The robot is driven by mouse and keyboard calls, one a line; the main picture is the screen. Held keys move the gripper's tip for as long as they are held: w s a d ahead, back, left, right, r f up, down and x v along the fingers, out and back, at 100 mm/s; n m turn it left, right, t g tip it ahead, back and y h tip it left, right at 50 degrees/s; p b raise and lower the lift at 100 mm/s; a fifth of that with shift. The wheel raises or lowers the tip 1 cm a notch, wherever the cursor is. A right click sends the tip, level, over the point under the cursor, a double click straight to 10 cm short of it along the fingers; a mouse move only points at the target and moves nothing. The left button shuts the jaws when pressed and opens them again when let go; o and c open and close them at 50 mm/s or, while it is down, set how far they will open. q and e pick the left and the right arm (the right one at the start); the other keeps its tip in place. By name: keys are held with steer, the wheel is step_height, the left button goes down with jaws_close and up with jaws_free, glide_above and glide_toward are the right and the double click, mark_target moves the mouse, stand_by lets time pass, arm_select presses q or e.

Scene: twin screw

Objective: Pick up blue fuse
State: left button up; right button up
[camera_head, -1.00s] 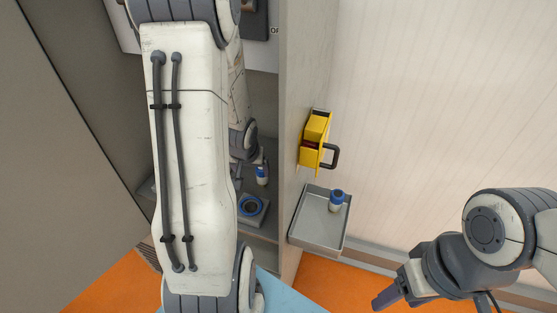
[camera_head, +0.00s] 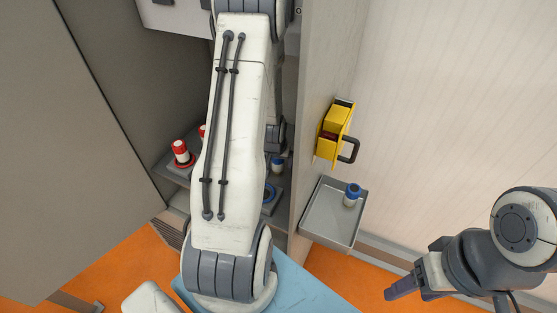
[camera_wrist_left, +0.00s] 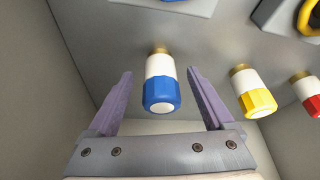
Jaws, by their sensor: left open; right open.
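A blue fuse (camera_wrist_left: 161,84), white with a blue cap and a brass end, shows in the left wrist view. My left gripper (camera_wrist_left: 160,74) is open, with one finger on each side of it and visible gaps between. In the head view my left gripper is hidden behind my own arm, which reaches into the cabinet. A blue-capped fuse (camera_head: 278,165) shows there beside the arm. Another blue-capped fuse (camera_head: 352,195) stands in the grey tray (camera_head: 318,222). My right gripper (camera_head: 398,290) is open and empty at the lower right, away from the cabinet.
A yellow fuse (camera_wrist_left: 253,92) and a red fuse (camera_wrist_left: 312,92) are right of the blue one in the wrist view. In the head view, a red-and-white fuse (camera_head: 180,152) stands at the shelf's left. A yellow box (camera_head: 336,130) hangs on the cabinet side above the tray.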

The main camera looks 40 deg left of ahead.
arm_select(q)
steer(key=shift+x, duration=0.9)
steer(key=c, duration=1.4)
steer(key=shift+o, duration=0.2)
steer(key=shift+r, duration=0.1)
